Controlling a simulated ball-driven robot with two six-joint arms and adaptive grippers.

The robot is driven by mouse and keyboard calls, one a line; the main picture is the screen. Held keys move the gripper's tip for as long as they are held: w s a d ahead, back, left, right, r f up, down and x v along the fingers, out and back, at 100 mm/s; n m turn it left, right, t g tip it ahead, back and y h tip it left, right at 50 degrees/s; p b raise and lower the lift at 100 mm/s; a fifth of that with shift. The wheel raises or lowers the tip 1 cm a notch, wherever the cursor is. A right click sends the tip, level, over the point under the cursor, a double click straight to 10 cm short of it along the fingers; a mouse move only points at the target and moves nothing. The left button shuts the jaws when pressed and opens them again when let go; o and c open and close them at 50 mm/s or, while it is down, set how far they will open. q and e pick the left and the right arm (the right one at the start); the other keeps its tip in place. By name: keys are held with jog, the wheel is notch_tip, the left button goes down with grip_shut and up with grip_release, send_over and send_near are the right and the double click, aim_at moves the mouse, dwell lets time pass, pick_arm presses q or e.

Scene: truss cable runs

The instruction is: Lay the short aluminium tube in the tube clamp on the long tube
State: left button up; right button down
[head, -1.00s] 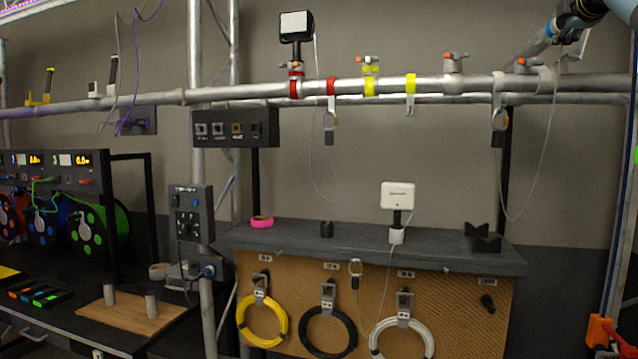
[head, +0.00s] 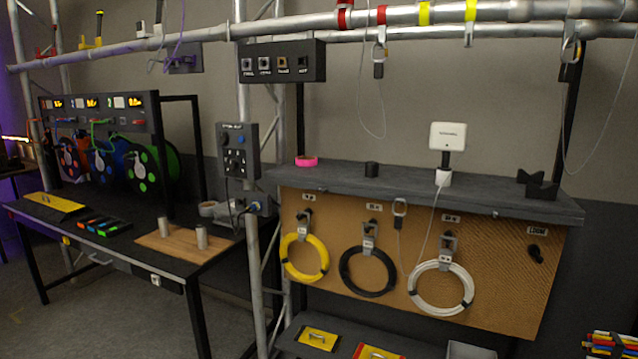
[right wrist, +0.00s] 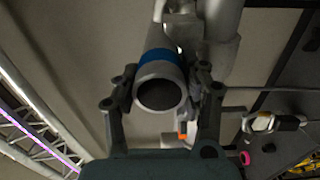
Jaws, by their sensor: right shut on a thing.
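In the right wrist view a grey metal tube with a blue band (right wrist: 158,70) is seen nearly end-on, its round open end towards the camera. My right gripper (right wrist: 162,88) has a finger on each side of it and is shut on it. A small orange part (right wrist: 183,129) shows just below the tube; I cannot tell what it belongs to. The long tube (head: 210,33) crosses the top of the head view. The tube clamp cannot be made out clearly in either current view. My left gripper is in neither view.
A dark shelf (head: 400,184) with a white box device (head: 447,137) stands below the long tube. Yellow (head: 304,277), black (head: 366,293) and white (head: 441,310) cable coils hang under it. Another pale pipe (right wrist: 222,20) runs close to the held tube.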

jog(key=shift+f, duration=0.1)
jog(key=c, duration=0.6)
grip_release()
jog(key=shift+s, duration=0.15)
